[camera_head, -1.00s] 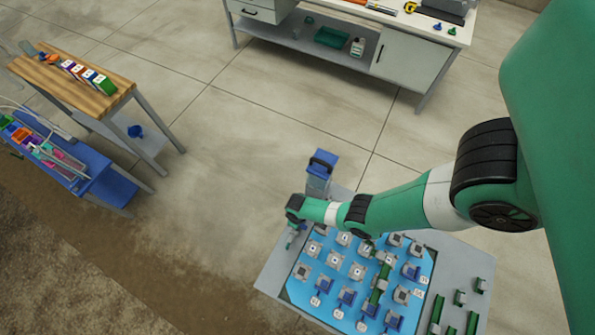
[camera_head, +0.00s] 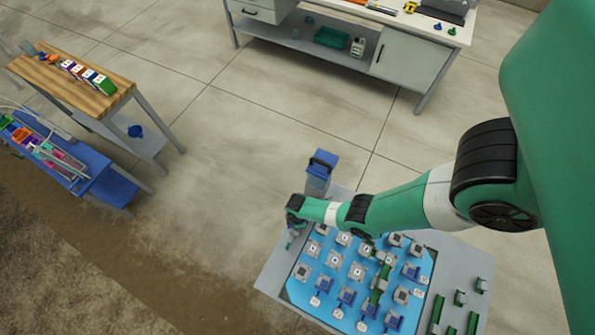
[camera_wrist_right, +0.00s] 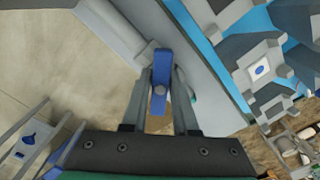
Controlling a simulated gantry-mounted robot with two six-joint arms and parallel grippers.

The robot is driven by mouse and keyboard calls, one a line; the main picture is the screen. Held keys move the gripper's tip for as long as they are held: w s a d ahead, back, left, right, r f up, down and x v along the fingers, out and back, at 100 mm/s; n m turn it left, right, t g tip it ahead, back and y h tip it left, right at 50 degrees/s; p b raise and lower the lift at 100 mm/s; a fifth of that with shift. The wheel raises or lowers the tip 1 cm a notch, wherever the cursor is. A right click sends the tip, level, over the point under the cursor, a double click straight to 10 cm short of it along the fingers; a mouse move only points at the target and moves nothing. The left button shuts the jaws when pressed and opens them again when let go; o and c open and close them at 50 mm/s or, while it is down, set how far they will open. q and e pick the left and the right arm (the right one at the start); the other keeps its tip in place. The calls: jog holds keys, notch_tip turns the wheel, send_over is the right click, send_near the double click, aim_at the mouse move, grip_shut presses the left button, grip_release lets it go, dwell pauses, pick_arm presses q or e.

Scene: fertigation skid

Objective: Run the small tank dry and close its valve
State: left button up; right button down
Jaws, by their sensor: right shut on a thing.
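The small tank (camera_head: 318,178), grey with a blue top and a dark handle, stands upright at the skid's back left corner in the head view. My right gripper (camera_wrist_right: 160,95) is shut on a blue valve lever (camera_wrist_right: 160,72), one finger on each side of it, in the right wrist view. In the head view the right gripper (camera_head: 292,238) is small and partly hidden under its wrist, at the left edge of the skid in front of the tank. The tank's liquid level cannot be seen. My left gripper is not in view.
The skid (camera_head: 268,277) carries a blue panel (camera_head: 325,262) with several grey blocks and blue levers, close to the right gripper. Green channels (camera_head: 437,310) lie on its right. A wooden table (camera_head: 106,92), a blue bench (camera_head: 100,180) and a white workbench (camera_head: 408,60) stand apart across clear floor.

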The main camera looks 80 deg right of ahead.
jog(key=n, duration=0.6)
jog(key=shift+n, duration=0.3)
jog(key=n, duration=0.4)
jog(key=c, duration=0.6)
grip_release()
notch_tip(320, 180, up, 10)
jog(key=p, duration=1)
jog(key=shift+r, duration=0.2)
jog(key=shift+f, duration=0.2)
